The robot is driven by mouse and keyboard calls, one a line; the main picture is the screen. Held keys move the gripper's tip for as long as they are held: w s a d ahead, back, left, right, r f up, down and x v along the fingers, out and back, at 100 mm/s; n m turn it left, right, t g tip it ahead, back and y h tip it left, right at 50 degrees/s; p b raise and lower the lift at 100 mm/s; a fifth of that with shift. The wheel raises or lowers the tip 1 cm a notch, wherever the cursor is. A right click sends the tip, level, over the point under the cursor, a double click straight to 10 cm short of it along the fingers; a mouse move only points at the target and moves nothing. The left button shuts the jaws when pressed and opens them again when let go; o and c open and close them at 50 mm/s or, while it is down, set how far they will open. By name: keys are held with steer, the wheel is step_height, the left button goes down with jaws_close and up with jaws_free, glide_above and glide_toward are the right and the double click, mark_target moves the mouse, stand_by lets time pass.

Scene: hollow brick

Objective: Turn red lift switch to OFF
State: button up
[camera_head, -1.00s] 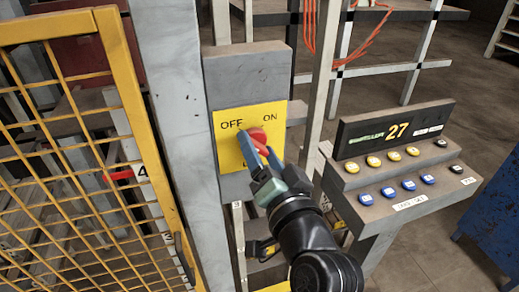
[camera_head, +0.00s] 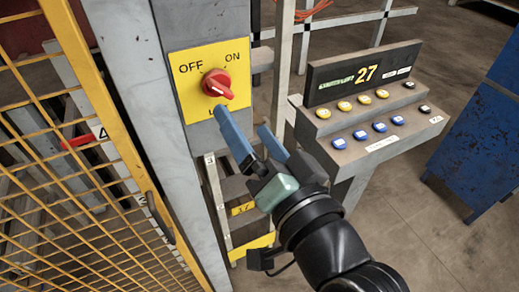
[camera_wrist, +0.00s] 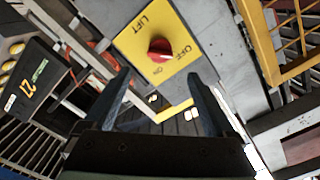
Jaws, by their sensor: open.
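The red lift switch (camera_head: 217,84) is a round knob on a yellow plate (camera_head: 184,65) marked OFF at upper left and ON at upper right. Its raised grip slants from upper left to lower right, with a pale mark on it. I cannot tell for sure which end is the pointer. My gripper (camera_head: 243,121) is open and empty, below and right of the knob, apart from it. In the wrist view the red knob (camera_wrist: 160,50) shows uncovered beyond and between the two open fingertips (camera_wrist: 160,76).
A grey post (camera_head: 140,110) and a yellow mesh gate (camera_head: 75,90) stand at left. A control console (camera_head: 372,125) with yellow and blue buttons and a display reading 27 stands close at right. A blue cabinet (camera_head: 490,130) is at far right.

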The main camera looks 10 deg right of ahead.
steer(key=shift+v, duration=1.55)
step_height(320, 180, up, 15)
steer(key=w+a+n+t+h, duration=0.2)
steer(key=w+n+t+h, duration=0.1)
steer(key=t, duration=0.2)
steer(key=s+a+r+n+t+h, duration=0.1)
steer(key=s+r+t, duration=0.1)
steer(key=r, duration=0.5)
steer(key=s+a+r+n+t+h, duration=0.1)
steer(key=s+r+t, duration=0.2)
steer(key=r, duration=0.3)
steer(key=shift+r+h, duration=0.3)
steer(key=shift+r, duration=0.1)
steer(key=shift+s+a, duration=0.15)
